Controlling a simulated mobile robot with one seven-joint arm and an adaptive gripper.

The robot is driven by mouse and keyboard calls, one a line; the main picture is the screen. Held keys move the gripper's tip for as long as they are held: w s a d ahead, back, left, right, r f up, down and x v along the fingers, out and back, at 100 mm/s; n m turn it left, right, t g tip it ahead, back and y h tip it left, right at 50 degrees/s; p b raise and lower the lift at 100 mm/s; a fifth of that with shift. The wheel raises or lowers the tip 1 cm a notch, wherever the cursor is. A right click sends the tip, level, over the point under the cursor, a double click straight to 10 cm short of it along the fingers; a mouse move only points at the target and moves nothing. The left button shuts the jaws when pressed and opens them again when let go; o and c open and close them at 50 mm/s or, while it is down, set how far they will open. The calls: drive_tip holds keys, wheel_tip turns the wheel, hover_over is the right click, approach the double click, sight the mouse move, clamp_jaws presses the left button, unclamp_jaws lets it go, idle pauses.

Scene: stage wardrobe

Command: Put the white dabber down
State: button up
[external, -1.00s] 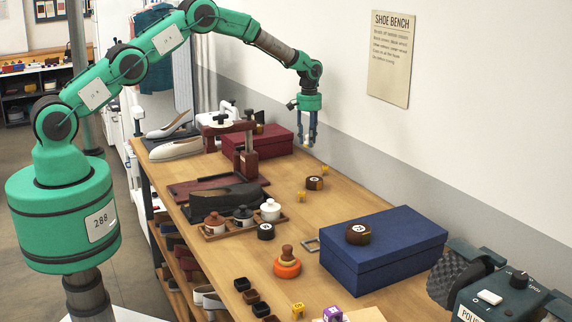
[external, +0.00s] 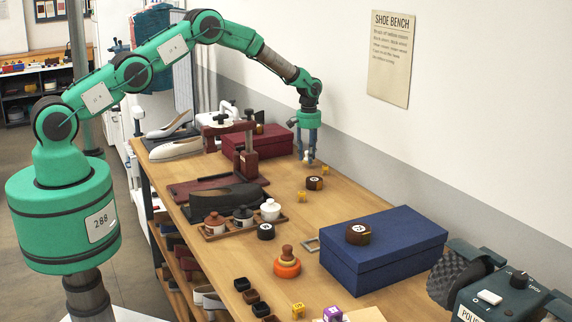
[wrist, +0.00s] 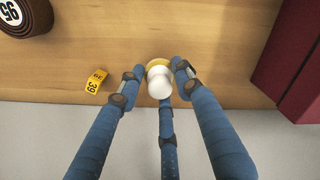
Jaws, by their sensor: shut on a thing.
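The white dabber (wrist: 160,84) has a round white knob over a pale yellow base in the wrist view. It sits between the blue fingers of my gripper (wrist: 158,80), which is shut on it. In the external view my gripper (external: 309,158) points straight down at the far part of the bench (external: 345,190), near the wall. The dabber shows there only as a small white spot (external: 307,156) between the fingers. It is low over the wood; I cannot tell whether its base touches.
A brown numbered roll (external: 314,183) and a yellow numbered marker (wrist: 95,80) lie nearby. A dark red box (external: 277,142) stands left of my gripper in the external view. A blue box (external: 395,255) is farther toward the camera. Bare wood lies around the fingers.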

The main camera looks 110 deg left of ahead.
drive_tip(key=shift+f, duration=0.85)
drive_tip(key=shift+f, duration=0.15)
drive_tip(key=o, duration=0.9)
wheel_tip(320, 180, up, 12)
drive_tip(key=shift+r, duration=0.15)
idle(0.7)
